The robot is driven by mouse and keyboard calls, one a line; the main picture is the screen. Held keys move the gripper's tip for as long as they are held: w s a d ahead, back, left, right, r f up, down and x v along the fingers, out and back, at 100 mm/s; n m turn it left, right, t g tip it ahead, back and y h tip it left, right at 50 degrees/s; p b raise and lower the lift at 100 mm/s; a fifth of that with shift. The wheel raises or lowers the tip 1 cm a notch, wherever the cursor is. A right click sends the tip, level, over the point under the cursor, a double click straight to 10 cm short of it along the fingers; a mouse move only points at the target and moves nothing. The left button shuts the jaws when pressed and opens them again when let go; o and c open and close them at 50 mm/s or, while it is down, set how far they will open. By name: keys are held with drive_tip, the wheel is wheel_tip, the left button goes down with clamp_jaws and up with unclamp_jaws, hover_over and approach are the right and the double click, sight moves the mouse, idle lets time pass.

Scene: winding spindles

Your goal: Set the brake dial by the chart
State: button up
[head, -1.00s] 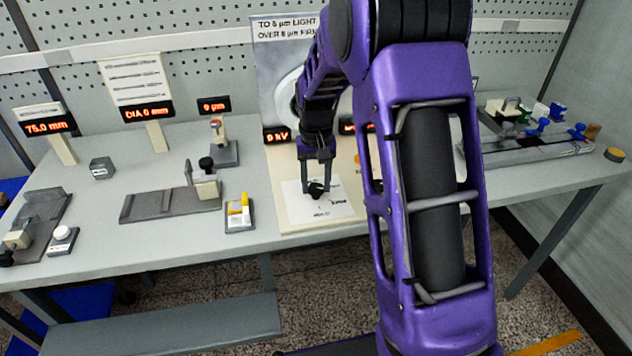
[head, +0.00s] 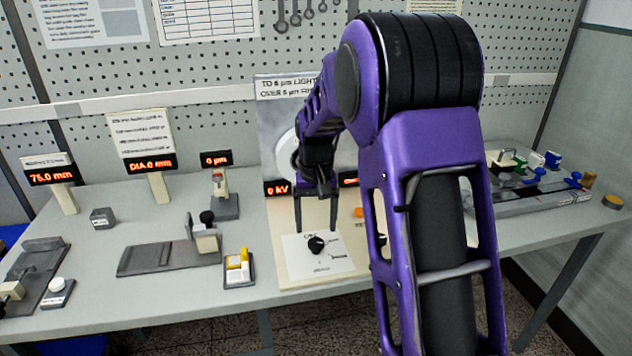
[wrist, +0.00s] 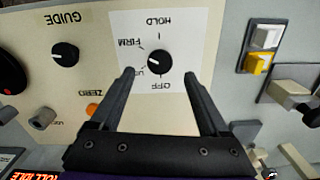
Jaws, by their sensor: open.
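The brake dial (head: 316,244) is a round black knob on a white label plate (head: 335,264). In the wrist view the dial (wrist: 158,60) sits among the words HOLD, FIRM, OFF and one partly hidden word. Its white mark seems to point lower left, toward that hidden word. The chart (head: 290,88) stands behind the panel, reading "TO 6 µm LIGHT" and "OVER 6 µm FIRM", partly covered by my arm. A red display (head: 215,159) seems to read 0 µm. My gripper (head: 316,227) is open and empty above the dial, its fingertips (wrist: 160,80) apart.
A GUIDE knob (wrist: 65,55) and an orange ZERO button (wrist: 93,109) share the panel. Fixtures with blue knobs (head: 540,173) stand at right.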

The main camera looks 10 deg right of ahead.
sight(316, 242)
wheel_tip(316, 242, up, 13)
drive_tip(key=p, duration=0.1)
drive_tip(key=shift+f, duration=0.15)
